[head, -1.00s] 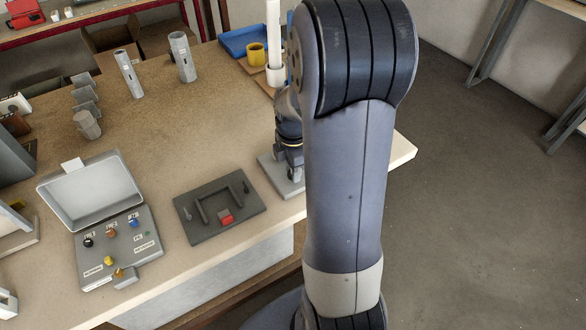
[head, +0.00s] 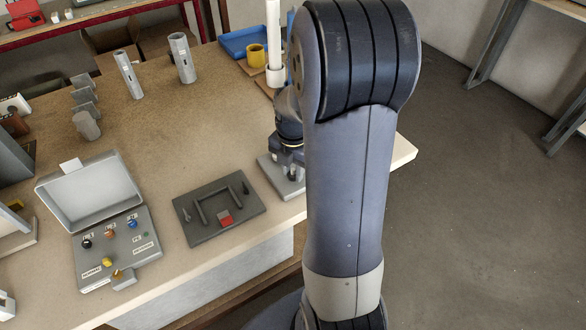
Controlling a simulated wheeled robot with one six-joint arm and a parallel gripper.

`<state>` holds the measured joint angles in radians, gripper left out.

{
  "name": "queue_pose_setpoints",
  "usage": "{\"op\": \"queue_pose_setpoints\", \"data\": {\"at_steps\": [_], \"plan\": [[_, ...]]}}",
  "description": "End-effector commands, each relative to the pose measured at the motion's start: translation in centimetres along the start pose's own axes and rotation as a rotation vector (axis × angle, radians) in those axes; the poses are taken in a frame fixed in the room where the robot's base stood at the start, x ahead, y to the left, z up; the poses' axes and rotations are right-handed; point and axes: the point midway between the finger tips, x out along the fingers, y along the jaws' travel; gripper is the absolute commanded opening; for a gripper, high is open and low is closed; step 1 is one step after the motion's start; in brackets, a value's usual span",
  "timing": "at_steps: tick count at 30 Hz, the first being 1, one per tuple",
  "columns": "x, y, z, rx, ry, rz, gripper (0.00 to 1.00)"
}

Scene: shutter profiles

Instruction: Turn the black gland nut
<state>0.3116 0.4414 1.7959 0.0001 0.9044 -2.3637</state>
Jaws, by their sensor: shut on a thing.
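A grey plate (head: 275,179) sits at the right part of the table's front edge, partly hidden behind my arm. A small dark upright part on it, which I take to be the black gland nut (head: 292,178), shows just under my gripper (head: 291,170). My gripper points down over the plate, with its jaws shut on the nut. The fingertips are small and dark, so the exact contact is hard to see.
Left of the plate lies a dark board (head: 205,226) with a raised frame and a red block (head: 225,217). Further left is an open grey case (head: 105,275) with coloured knobs.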

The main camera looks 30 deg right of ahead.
Motion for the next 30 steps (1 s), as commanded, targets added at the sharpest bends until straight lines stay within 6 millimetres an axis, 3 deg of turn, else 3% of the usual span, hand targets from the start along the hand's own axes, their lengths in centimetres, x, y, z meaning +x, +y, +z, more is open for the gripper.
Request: {"op": "queue_pose_setpoints", "data": {"at_steps": [11,12,18,26,30], "plan": [[-0.1,0.1,0.1,-0.002,-0.002,0.002,0.02],[-0.1,0.1,0.1,-0.002,-0.002,0.002,0.28],[-0.1,0.0,0.0,-0.002,-0.001,0.001,0.45],[-0.1,0.0,0.0,-0.001,-0.001,0.001,0.47],[-1.1,0.1,0.1,-0.001,-0.003,0.003,0.47]]}}
